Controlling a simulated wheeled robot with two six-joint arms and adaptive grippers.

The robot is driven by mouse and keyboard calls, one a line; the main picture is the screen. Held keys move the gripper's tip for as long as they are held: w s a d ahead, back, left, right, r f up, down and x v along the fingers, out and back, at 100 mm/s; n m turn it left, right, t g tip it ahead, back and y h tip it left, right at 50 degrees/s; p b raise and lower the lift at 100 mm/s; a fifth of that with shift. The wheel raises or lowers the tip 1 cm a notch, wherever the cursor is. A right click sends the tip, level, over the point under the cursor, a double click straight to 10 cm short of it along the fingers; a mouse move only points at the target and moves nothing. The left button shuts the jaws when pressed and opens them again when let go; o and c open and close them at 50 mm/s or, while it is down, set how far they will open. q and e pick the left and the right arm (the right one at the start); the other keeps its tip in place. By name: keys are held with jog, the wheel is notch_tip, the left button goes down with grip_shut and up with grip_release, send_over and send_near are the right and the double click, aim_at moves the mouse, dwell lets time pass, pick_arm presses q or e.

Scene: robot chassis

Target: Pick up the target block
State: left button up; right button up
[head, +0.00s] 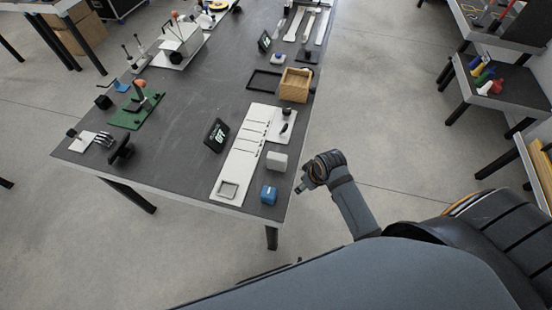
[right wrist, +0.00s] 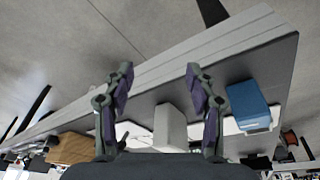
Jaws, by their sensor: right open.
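A blue block (head: 268,194) sits near the front right corner of the dark table. A white block (head: 277,161) stands just behind it, close to the table's right edge. My right gripper (head: 302,187) is off the table's right edge, beside the two blocks and touching neither. In the right wrist view my right gripper (right wrist: 158,85) is open and empty. The white block (right wrist: 170,127) shows beyond and between its fingers, and the blue block (right wrist: 249,104) shows to the right of them. The frames do not mark which block is the target. My left gripper is out of view.
A long white board (head: 236,172) lies left of the blocks. A small black display (head: 216,135) stands beside it. A wooden box (head: 294,85) and a black frame (head: 264,80) are farther back.

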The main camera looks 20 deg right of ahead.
notch_tip(320, 180, up, 7)
jog(key=w+a+n, duration=0.2)
notch_tip(320, 180, up, 2)
jog(key=n+y, duration=0.3)
jog(key=n, duration=0.2)
send_over(277, 155)
jog(key=s+d, duration=0.2)
jog(key=shift+d+r+p, duration=0.15)
jog(key=shift+p, duration=0.2)
jog(key=shift+w+r, duration=0.15)
jog(key=shift+w, duration=0.25)
jog(key=shift+g, duration=0.3)
jog(key=x, duration=0.5)
jog(key=shift+a, duration=0.25)
jog(key=shift+a+f+p, duration=0.1)
jog(key=shift+f+p, duration=0.3)
jog(key=shift+p, duration=0.05)
jog(key=x, duration=0.4)
jog(key=shift+s+p, duration=0.25)
jog(key=shift+p, duration=0.15)
jog(key=shift+w+a+f, duration=0.1)
jog(key=shift+f, duration=0.25)
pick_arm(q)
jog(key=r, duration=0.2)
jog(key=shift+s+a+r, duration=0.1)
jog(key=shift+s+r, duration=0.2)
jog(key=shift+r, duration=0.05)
pick_arm(e)
jog(key=shift+r, duration=0.1)
grip_shut()
